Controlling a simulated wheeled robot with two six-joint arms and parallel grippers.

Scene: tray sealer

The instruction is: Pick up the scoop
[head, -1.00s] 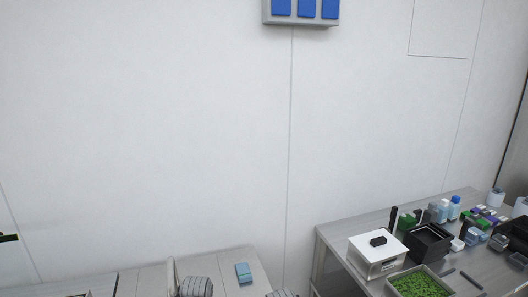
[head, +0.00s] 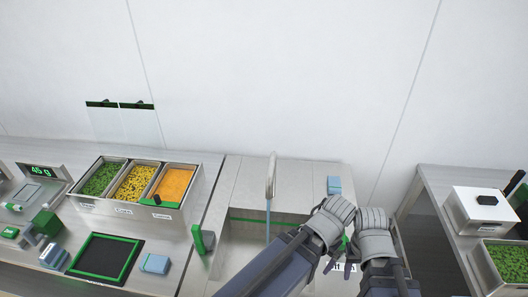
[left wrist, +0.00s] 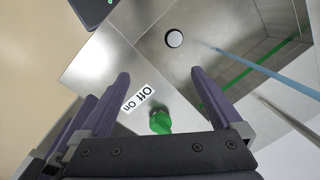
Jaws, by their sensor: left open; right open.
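I cannot make out a scoop in either view. My right gripper (head: 376,238) is low in the right half of the head view, beside the left one, over the counter right of the sink; its jaws are open and its fingers are partly hidden. My left gripper (left wrist: 160,105) is open and empty in the left wrist view, its two purple fingers spread above the steel counter. Beyond the fingers are a white Off/On label (left wrist: 139,98) and a green knob (left wrist: 160,121).
A sink basin with a drain (left wrist: 174,39) and upright tap (head: 270,178) lies left of my grippers. Open bins hold green peas (head: 103,178), yellow corn (head: 136,183) and orange pieces (head: 173,184). A black mat with green edge (head: 97,256) lies in front. A white-lidded box (head: 484,207) stands right.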

